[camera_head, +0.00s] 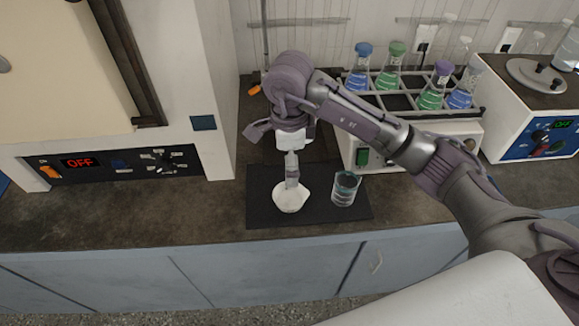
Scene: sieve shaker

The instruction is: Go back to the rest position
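My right arm comes in from the right, and its gripper (290,150) points down above a white bowl (290,200). A narrow pale grey, upright piece (292,168) reaches from the gripper down to the bowl. I cannot tell whether it is a held tool or part of the gripper, and the fingertips are not clear. The bowl stands on a black mat (265,217) on the dark bench. A glass beaker (345,190) with dark teal contents stands on the mat, right of the bowl. My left gripper is not in view.
A shaker (355,152) holding several stoppered flasks stands behind the forearm. Another device (530,125) with a round plate is at the right. A large oven-like unit (100,160) showing "OFF" fills the left. Bare bench (190,218) lies left of the mat.

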